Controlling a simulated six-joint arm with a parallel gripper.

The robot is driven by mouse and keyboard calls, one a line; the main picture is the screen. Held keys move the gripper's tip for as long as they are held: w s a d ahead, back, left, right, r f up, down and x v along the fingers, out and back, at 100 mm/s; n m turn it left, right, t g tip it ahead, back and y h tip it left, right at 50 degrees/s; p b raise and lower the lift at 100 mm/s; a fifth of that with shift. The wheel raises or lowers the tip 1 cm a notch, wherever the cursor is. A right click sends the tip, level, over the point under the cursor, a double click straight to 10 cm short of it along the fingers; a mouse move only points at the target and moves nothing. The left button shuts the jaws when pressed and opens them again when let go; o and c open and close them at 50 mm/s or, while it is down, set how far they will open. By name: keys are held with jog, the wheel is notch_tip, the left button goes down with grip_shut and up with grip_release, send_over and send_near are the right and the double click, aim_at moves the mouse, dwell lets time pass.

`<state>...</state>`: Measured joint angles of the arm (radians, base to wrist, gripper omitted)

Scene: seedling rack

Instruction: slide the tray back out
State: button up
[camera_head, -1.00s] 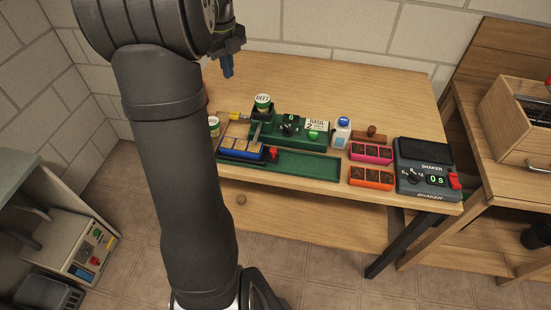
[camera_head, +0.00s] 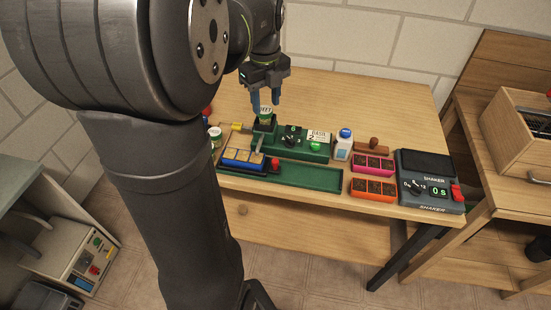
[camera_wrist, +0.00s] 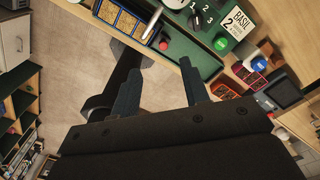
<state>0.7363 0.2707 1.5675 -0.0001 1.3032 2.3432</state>
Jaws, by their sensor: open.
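The tray (camera_head: 243,158) is blue with several tan-filled cells. It sits at the left end of a green channel (camera_head: 312,177) that runs along the front of the green seeder (camera_head: 305,145). It also shows in the wrist view (camera_wrist: 128,24). A grey arm of the seeder lies across the tray. A red knob (camera_head: 275,165) stands just right of the tray. My gripper (camera_head: 268,102) is open, above and behind the tray, near the beet jar (camera_head: 266,113). In the wrist view my gripper (camera_wrist: 160,90) has nothing between its fingers.
A basil card (camera_head: 319,137) stands on the seeder. A white bottle (camera_head: 343,145), a pink tray (camera_head: 373,165), an orange tray (camera_head: 373,190) and the shaker (camera_head: 428,185) stand to the right. The right part of the channel is empty.

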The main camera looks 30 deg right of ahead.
aim_at(275, 161)
jog(key=shift+m, duration=0.4)
jog(key=s+f, duration=0.1)
jog(key=f, duration=0.5)
jog(key=s+f, duration=0.1)
jog(key=f, duration=0.4)
jog(key=s+f, duration=0.2)
jog(key=f, duration=0.4)
jog(key=shift+f, duration=0.3)
grip_shut()
